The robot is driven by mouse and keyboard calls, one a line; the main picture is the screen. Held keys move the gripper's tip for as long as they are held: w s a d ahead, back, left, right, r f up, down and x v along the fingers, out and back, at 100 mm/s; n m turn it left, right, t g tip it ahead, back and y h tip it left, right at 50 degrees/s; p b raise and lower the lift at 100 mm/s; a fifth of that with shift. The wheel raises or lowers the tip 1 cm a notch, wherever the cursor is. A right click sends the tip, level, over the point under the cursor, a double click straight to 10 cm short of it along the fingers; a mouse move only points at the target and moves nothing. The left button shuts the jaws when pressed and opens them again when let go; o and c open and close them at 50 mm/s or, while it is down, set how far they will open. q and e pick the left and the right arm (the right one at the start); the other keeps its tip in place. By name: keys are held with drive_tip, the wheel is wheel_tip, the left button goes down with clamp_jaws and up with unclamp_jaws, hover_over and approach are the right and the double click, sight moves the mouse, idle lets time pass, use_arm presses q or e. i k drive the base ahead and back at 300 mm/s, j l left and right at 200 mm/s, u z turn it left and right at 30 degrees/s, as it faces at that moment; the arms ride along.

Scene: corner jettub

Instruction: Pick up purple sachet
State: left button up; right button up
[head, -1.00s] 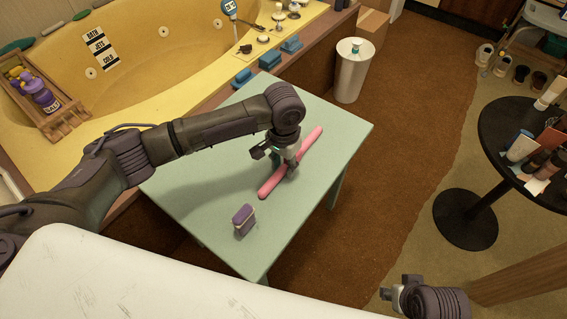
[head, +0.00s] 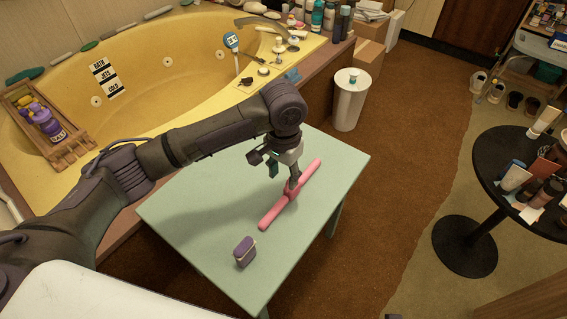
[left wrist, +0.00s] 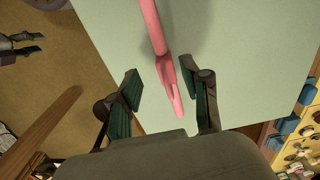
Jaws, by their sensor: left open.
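The purple sachet (head: 244,252), a small upright block with a pale edge, stands on the near part of the pale green table (head: 190,220). My left gripper (head: 284,178) is above the table, beyond the sachet and to its right, over a long pink bar (head: 270,216). In the left wrist view my left gripper's fingers (left wrist: 167,103) are spread apart. The pink bar (left wrist: 152,25) shows there, its forked end between the fingers from this angle; I cannot tell whether they touch. The sachet is not visible in that view. My right gripper is not in clear view.
A yellow corner tub (head: 150,65) with a wooden caddy (head: 50,125) lies behind and left of the table. A white bin (head: 350,100) stands at the back. A round black table (head: 500,195) with bottles is at right. Brown carpet between is free.

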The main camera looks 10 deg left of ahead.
sight(246, 250)
drive_tip(key=u, duration=0.85)
drive_tip(key=k, duration=0.05)
